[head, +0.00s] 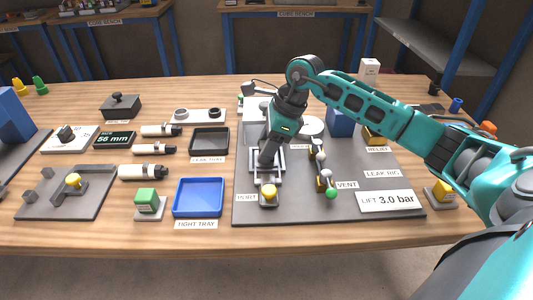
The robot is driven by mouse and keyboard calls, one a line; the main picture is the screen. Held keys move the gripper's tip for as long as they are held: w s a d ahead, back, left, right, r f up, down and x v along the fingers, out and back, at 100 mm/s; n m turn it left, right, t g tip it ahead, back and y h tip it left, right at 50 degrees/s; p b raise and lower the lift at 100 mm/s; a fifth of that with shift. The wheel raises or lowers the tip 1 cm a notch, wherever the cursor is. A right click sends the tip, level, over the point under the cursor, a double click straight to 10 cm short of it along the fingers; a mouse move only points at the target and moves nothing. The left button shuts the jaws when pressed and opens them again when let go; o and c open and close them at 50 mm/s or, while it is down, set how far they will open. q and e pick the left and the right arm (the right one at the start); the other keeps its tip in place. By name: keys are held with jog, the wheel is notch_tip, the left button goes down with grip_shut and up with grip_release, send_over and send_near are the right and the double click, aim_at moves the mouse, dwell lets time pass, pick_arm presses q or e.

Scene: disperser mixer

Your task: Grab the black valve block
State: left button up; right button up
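My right gripper (267,158) points down at the grey clamp frame (278,172) on the leak rig. Its dark fingertips are low in the frame. I cannot tell whether they are open or shut, or whether something dark is between them. A small dark block (66,134) sits on a white plate at the left, beside the 56 mm display; it may be the black valve block, but it is too small to be sure. A larger dark block with a knob (121,104) stands farther back. My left gripper is not in view.
The leak rig plate (245,209) carries a yellow-topped port (268,194), a vent with a green ball (330,193) and a blue block (341,122). The blue tight tray (199,198) and the dark leak tray (210,141) look empty. Several black-and-white cylinders (144,172) lie left of them.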

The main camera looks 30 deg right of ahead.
jog(key=c, duration=0.8)
jog(key=shift+r, duration=0.1)
